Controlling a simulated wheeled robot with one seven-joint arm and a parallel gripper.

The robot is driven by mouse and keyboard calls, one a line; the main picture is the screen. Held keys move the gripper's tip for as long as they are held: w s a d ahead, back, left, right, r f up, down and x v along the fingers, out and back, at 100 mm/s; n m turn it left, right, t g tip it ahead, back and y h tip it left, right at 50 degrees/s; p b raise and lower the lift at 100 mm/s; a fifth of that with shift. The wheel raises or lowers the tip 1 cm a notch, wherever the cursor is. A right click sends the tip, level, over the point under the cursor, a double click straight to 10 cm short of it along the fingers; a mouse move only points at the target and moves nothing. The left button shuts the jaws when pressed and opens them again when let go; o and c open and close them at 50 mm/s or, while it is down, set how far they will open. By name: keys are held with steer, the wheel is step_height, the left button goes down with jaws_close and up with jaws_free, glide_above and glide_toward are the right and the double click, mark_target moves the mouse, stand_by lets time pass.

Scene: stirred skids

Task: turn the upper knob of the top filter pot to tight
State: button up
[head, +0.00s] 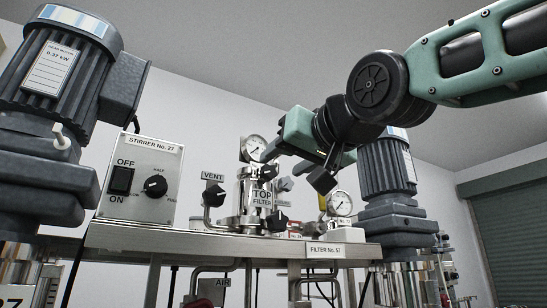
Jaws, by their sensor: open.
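The top filter pot (247,205) is a shiny metal vessel labelled "TOP FILTER", upright on the metal shelf at the middle of the head view. A gauge (254,148) rises above it. I cannot read the upper knob's setting. My gripper (298,168) is open, above and to the right of the pot in the picture. No object shows between the fingers; the gap to the knob is unclear.
A black vent knob (214,196) is left of the pot. A second gauge (340,203) stands to its right. The stirrer box (141,178) and large motors (62,85) (388,168) flank the shelf (190,238). The space above the pot is partly open.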

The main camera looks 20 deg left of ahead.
mark_target(271, 171)
steer(key=p+x, duration=0.1)
steer(key=x, duration=0.4)
steer(key=shift+p, duration=0.4)
steer(key=c, duration=1)
